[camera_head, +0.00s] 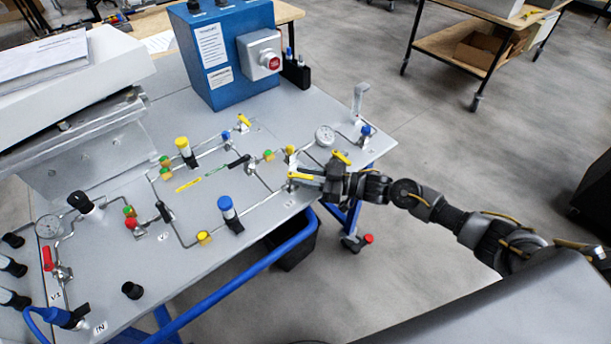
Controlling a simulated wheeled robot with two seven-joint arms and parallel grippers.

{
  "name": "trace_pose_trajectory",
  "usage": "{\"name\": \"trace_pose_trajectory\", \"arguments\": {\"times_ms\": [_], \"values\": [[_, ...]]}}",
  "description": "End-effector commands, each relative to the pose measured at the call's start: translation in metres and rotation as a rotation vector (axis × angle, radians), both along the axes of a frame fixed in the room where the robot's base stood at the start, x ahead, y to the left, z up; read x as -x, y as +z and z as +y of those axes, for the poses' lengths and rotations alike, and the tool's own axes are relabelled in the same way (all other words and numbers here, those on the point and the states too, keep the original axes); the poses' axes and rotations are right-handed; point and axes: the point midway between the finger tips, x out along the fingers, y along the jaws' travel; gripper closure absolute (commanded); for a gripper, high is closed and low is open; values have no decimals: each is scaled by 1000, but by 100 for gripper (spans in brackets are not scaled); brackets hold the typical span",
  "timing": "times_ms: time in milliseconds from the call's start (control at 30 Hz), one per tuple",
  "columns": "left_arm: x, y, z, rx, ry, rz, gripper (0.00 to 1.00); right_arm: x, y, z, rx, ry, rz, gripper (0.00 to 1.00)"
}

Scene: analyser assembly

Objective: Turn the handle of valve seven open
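The grey panel table (170,290) carries piping and several valves; I cannot read a label for valve seven. My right gripper (303,181) comes in from the right and sits low over the panel's right part. A small yellow piece (302,176) shows at its fingertips; I cannot tell whether it is a valve handle held between them. A yellow valve handle (341,157) is just above the gripper, and another yellow-topped valve (290,151) stands just beyond the fingertips. The finger gap is too small to judge. My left gripper is not in view.
A pressure gauge (324,136) and a blue-handled valve (366,130) stand near the right edge. A blue box with a red button (225,55) stands at the back. A red-handled valve (47,258) is at the front left.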

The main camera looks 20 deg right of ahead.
Motion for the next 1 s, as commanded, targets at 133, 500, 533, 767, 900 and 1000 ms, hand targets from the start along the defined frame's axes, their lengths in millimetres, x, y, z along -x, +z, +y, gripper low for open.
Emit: {"name": "trace_pose_trajectory", "arguments": {"times_ms": [133,500,533,767,900,1000], "values": [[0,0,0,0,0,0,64,0,0,0,0,0,0,64],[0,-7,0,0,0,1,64,11,-3,-20,3,-2,1,64],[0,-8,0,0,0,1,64,14,-3,-25,3,-1,1,64],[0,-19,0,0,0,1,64,38,-4,-64,3,-1,2,64],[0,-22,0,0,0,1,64,48,-2,-82,1,-1,2,64],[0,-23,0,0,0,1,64,53,-1,-89,1,-1,1,64]]}}
